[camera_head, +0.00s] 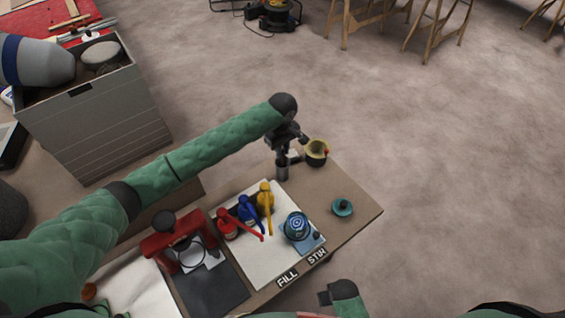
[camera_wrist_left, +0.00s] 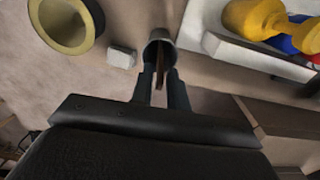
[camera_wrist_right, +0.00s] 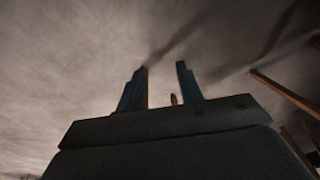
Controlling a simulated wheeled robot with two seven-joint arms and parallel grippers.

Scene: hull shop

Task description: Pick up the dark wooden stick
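A dark brown stick (camera_wrist_left: 161,78) stands in a small grey cup (camera_wrist_left: 158,37), which also shows in the head view (camera_head: 282,172) on the table's back part. My left gripper (camera_wrist_left: 164,75) is over the cup with its fingertips at the rim, one finger on each side of the stick. The gap between the fingers is narrow; I cannot tell whether both touch the stick. In the head view the left gripper (camera_head: 284,152) hides the stick. My right gripper (camera_wrist_right: 163,75) is open and empty, away from the cup, with floor behind it.
A yellowish bowl (camera_head: 317,150) and a small whitish block (camera_wrist_left: 121,57) stand close to the cup. Yellow (camera_head: 265,197), blue (camera_head: 248,211) and red (camera_head: 227,225) pump tops, a blue patterned pot (camera_head: 296,226) and a teal lid (camera_head: 342,207) are on the table.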

